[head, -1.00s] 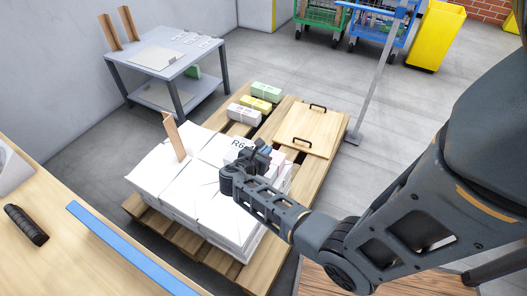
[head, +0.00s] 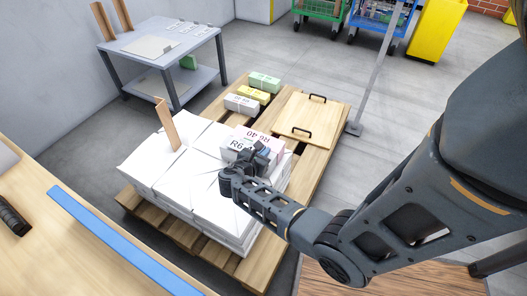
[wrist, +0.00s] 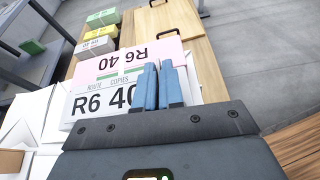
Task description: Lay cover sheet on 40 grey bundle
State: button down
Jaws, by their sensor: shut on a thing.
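A white cover sheet (wrist: 90,104) printed "R6 40, route copies" is pinched between the blue fingertips of my gripper (wrist: 158,68). In the head view, my gripper (head: 256,160) is low over the near stack on the pallet, and part of the sheet (head: 236,146) shows beyond it. A pink bundle (wrist: 116,68) with "R6 40" upside down is just beyond the sheet; I cannot tell whether they touch. The grey bundle (head: 242,103) lies farther back on the pallet, clear of my gripper; it also shows in the wrist view (wrist: 96,47).
A yellow bundle (head: 252,94) and a green bundle (head: 264,81) lie behind the grey one. White stacks (head: 178,165) fill the pallet's near part, with an upright brown board (head: 167,126). A handled wooden board (head: 312,112) lies at right. A grey table (head: 165,50) stands behind left.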

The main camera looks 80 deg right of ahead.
jog(key=shift+f+b, duration=0.45)
jog(key=shift+f, duration=0.15)
dwell(0.5)
jog(key=c, duration=1.2)
grip_release()
jog(key=shift+p+v, duration=0.95)
jog(key=shift+v, duration=2.95)
